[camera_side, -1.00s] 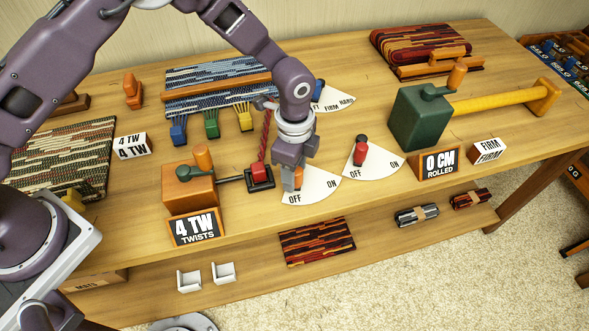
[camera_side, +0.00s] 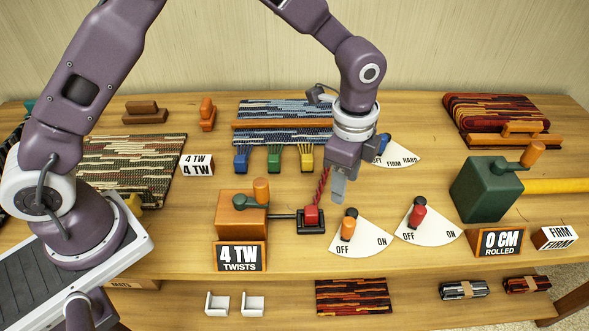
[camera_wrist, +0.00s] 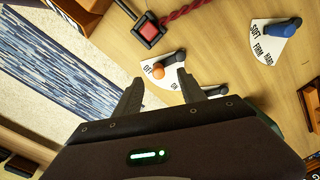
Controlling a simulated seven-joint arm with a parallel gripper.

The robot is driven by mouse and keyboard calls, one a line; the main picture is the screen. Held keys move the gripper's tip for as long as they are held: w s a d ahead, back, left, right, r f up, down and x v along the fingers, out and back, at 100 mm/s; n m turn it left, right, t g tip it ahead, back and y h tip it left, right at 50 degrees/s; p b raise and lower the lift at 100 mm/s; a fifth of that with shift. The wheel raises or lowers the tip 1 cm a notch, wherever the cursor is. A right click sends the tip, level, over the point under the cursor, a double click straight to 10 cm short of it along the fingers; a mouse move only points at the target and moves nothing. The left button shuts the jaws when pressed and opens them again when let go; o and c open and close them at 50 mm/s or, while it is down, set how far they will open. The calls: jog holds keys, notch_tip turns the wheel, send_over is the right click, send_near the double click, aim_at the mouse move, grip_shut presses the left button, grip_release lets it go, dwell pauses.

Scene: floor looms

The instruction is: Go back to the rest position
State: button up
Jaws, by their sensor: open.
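My gripper (camera_side: 338,190) is raised above the bench, behind and above the orange-knobbed lever. It is empty and its jaws are apart in the wrist view (camera_wrist: 168,95). The orange-knobbed lever (camera_side: 349,226) stands on a white OFF/ON dial (camera_side: 364,241), with its knob near the OFF side. In the wrist view the orange knob (camera_wrist: 158,70) shows beyond the fingers, touching neither. The red-knobbed lever (camera_side: 418,212) stands on a second OFF/ON dial (camera_side: 430,232), also toward OFF.
An orange twister box (camera_side: 240,219) has a 4 TW TWISTS sign (camera_side: 240,257) and a red-corded clamp (camera_side: 311,216). A green roller box (camera_side: 485,190) stands right. A blue woven mat (camera_side: 280,110) and blue-knobbed dial (camera_side: 396,155) lie behind. Air above the bench is free.

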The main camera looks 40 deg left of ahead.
jog(key=s+a+r+n+t, duration=0.1)
jog(key=s+a+r+n, duration=0.35)
jog(key=r, duration=0.35)
jog(key=s+a+r+n+t, duration=0.1)
jog(key=s+a+r+n, duration=0.25)
jog(key=a+r, duration=0.4)
jog(key=s+a+r+n+t, duration=0.1)
jog(key=s+a+n, duration=0.1)
jog(key=s, duration=0.6)
jog(key=s+a+r+n+t, duration=0.2)
jog(key=s+n, duration=0.3)
jog(key=s, duration=0.3)
jog(key=shift+s+a+r, duration=0.3)
jog(key=shift+s+a, duration=0.1)
